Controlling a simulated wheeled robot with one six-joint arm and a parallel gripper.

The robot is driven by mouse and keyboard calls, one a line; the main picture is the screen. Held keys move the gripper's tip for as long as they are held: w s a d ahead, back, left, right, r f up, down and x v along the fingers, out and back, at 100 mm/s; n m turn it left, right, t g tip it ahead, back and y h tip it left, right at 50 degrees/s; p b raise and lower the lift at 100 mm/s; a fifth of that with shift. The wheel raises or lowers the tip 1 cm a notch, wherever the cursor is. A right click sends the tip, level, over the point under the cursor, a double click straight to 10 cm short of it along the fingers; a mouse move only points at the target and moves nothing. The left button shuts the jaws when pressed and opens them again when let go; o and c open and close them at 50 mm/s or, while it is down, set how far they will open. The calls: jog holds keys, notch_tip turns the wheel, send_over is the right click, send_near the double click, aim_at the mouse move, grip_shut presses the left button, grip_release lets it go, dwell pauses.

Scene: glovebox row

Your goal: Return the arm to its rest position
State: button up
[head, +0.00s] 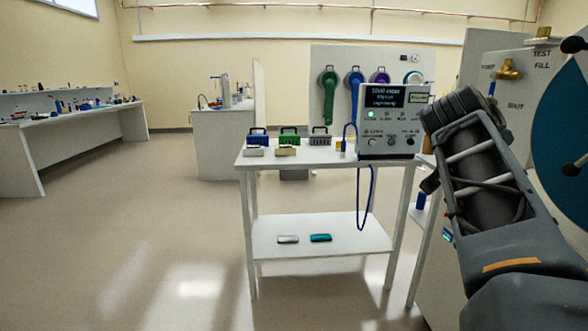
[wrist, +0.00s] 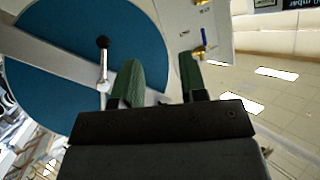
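My arm fills the right side of the head view, raised in front of a white panel; the gripper's fingers cannot be made out there. In the wrist view my gripper (wrist: 160,76) shows two dark green fingertips set well apart, with nothing between them. Beyond the fingers is a large round blue door (wrist: 60,60), which also shows at the right edge of the head view (head: 563,130). A metal lever with a black knob (wrist: 103,43) stands out from the door, left of the fingers in the picture.
A white table (head: 325,232) holds a meter box (head: 390,123) with a blue hose. Brass valves (head: 508,69) stick out of the panel close to my arm. Floor (head: 130,230) to the left is open, up to a far bench (head: 75,118).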

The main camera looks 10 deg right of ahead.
jog(key=w+a+f+n+y+p, duration=0.1)
jog(key=a+f+n+y+p, duration=0.1)
jog(key=a+n+y+p, duration=0.6)
jog(key=a+f+n+y+p, duration=0.2)
jog(key=a+f+n+p, duration=0.1)
jog(key=a+p, duration=0.9)
jog(key=s+a+f+n+g+y+p, duration=0.2)
jog(key=s+a+f+n+p, duration=0.1)
jog(key=a, duration=0.5)
jog(key=s+n+p, duration=0.1)
jog(key=s+p, duration=0.1)
jog(key=shift+s, duration=0.3)
